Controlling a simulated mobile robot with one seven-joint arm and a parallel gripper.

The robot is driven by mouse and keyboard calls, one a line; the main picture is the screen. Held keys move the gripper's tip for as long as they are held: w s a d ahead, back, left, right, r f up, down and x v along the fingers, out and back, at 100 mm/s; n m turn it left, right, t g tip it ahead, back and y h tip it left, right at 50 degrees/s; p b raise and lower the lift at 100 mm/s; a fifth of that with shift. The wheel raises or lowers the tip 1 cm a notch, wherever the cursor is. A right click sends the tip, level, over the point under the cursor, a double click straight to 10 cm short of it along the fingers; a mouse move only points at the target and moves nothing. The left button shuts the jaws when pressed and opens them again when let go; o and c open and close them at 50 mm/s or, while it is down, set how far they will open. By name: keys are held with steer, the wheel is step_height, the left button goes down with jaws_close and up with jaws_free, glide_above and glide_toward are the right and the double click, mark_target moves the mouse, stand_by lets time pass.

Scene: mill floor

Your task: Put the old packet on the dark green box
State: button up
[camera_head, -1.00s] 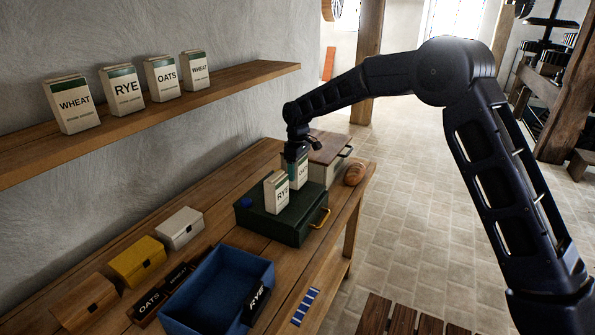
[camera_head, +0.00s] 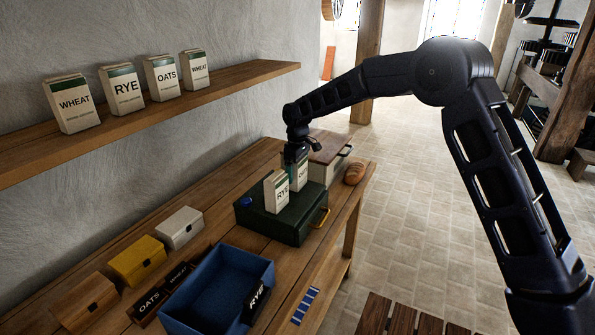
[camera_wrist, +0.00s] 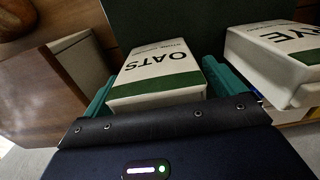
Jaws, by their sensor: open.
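The dark green box (camera_head: 288,226) with a brass handle stands on the bench. A white packet marked RYE (camera_head: 277,195) stands upright on its lid. A packet marked OATS (camera_head: 299,176) stands just behind it, also over the lid. My gripper (camera_head: 297,160) is at the OATS packet from above. In the wrist view, the open teal fingers (camera_wrist: 160,86) are on either side of the OATS packet (camera_wrist: 158,75), and the RYE packet (camera_wrist: 280,60) is close beside the right finger. Contact between fingers and packet cannot be told. No packet's age can be read.
A cream box with brown lid (camera_head: 325,165) and a loaf (camera_head: 355,172) are behind. An open blue bin (camera_head: 190,318), a yellow box (camera_head: 137,260), a white box (camera_head: 180,229) and a wooden box (camera_head: 84,303) are nearer. A wall shelf (camera_head: 235,86) holds several packets.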

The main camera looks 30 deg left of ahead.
step_height(320, 180, up, 12)
steer(key=shift+f, duration=0.1)
stand_by(0.4)
steer(key=w+d+r+m, duration=0.2)
steer(key=w+d+r, duration=0.15)
steer(key=d, duration=0.65)
steer(key=w+d+r+m+t, duration=0.1)
steer(key=w+d+r+m, duration=0.1)
steer(key=d+r, duration=0.5)
steer(key=w+d+r+m, duration=0.2)
steer(key=d, duration=1)
steer(key=s+d+r+m+t, duration=0.1)
steer(key=s+d+r+m, duration=0.1)
steer(key=d, duration=0.9)
steer(key=s+d+r+m+t, duration=0.1)
steer(key=s+d+m, duration=0.15)
steer(key=d, duration=0.85)
steer(key=s+d+f+m, duration=0.3)
steer(key=s+d, duration=0.6)
steer(key=d, duration=0.1)
steer(key=s+d+f+m+t, duration=0.1)
steer(key=s+d+f+m, duration=0.3)
steer(key=s+d, duration=0.6)
steer(key=shift+d+f+t, duration=0.3)
steer(key=shift+d, duration=0.2)
